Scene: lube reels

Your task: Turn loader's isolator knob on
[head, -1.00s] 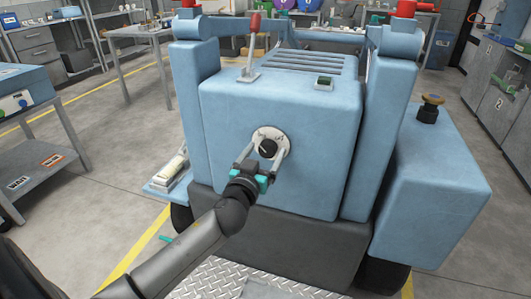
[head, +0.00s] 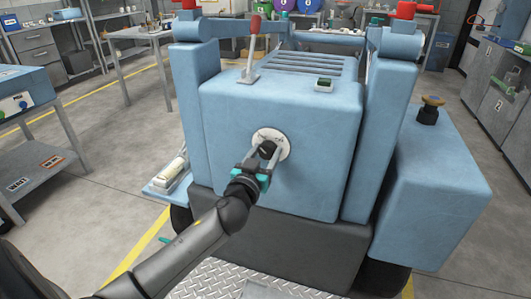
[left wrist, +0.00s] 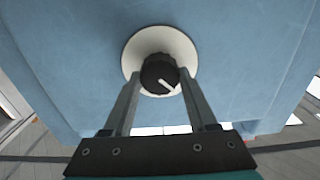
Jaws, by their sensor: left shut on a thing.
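The loader's isolator knob (head: 268,148) is a round black knob on a white disc (head: 283,138) on the blue loader's (head: 305,115) near face. In the left wrist view the knob (left wrist: 157,72) shows a white pointer line slanting down and to the right; the marks on the disc (left wrist: 160,42) are too small to read. My left gripper (head: 262,156) is shut on the knob, one finger on each side of it. The fingers (left wrist: 160,82) also show in the left wrist view. My right gripper is not in view.
Blue uprights (head: 190,110) flank the face. A workbench (head: 40,165) stands at left, and a lower blue box (head: 435,185) with a dark knob at right.

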